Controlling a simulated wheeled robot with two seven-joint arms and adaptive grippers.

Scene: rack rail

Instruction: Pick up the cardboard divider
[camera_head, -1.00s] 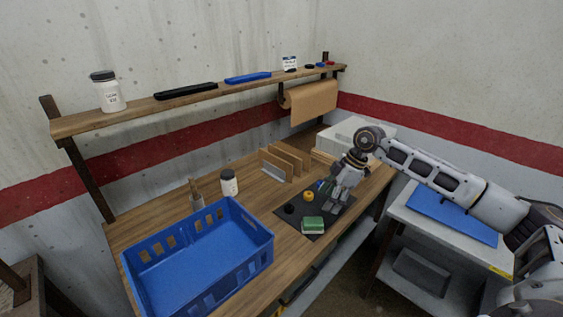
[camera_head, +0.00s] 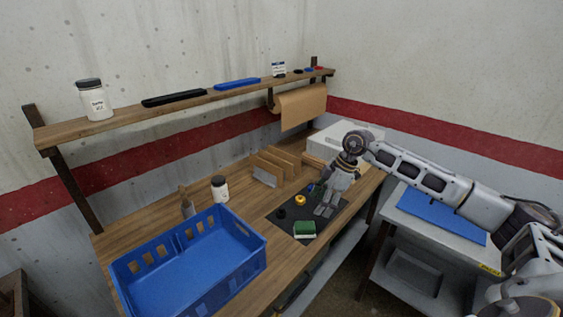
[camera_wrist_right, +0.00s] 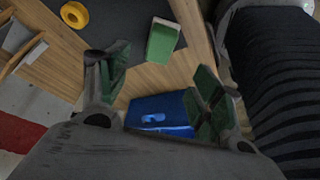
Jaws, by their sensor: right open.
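Several tan upright panels, which look like the cardboard divider (camera_head: 281,162), stand in a row on the wooden bench, left of the dark mat in the head view. I cannot tell if they are separate. Part of the row shows at the left edge of the right wrist view (camera_wrist_right: 22,52). My right gripper (camera_head: 327,209) points down over the dark mat, right of the panels and apart from them. In the wrist view its two fingers (camera_wrist_right: 158,78) are spread with nothing between them. My left gripper is out of view.
A yellow ring (camera_head: 300,200), a green-topped block (camera_head: 305,230) and a black round piece lie on the mat. A blue crate (camera_head: 190,262) and white jar (camera_head: 220,189) stand left of the panels. A shelf (camera_head: 190,97) runs above the bench.

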